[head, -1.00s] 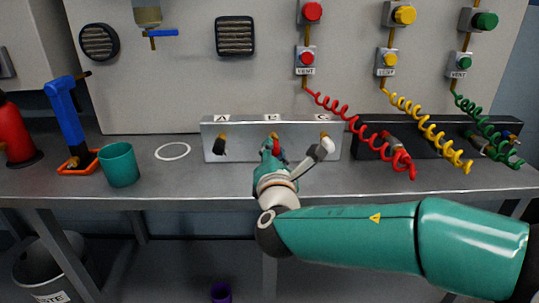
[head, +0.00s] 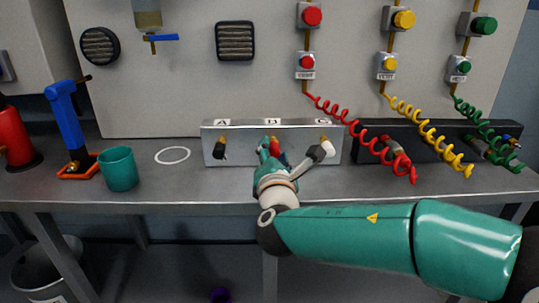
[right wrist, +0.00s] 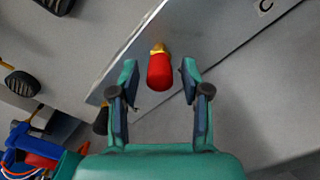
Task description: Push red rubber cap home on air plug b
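The red rubber cap (right wrist: 160,72) sits on brass air plug b (right wrist: 158,48), with some brass showing between cap and panel in the right wrist view. The cap also shows in the head view (head: 274,146), partly hidden by my gripper. My right gripper (right wrist: 159,77) is open, with one finger on each side of the cap and a gap to both. In the head view it (head: 268,148) is in front of the middle of the metal plug panel (head: 240,133). My left gripper is not in view.
A black cap (head: 219,149) is at plug A and a white cap (head: 327,149) at plug C, both close beside. Red, yellow and green coiled hoses hang to the right. A teal cup (head: 118,168) and a white ring (head: 172,155) are on the bench to the left.

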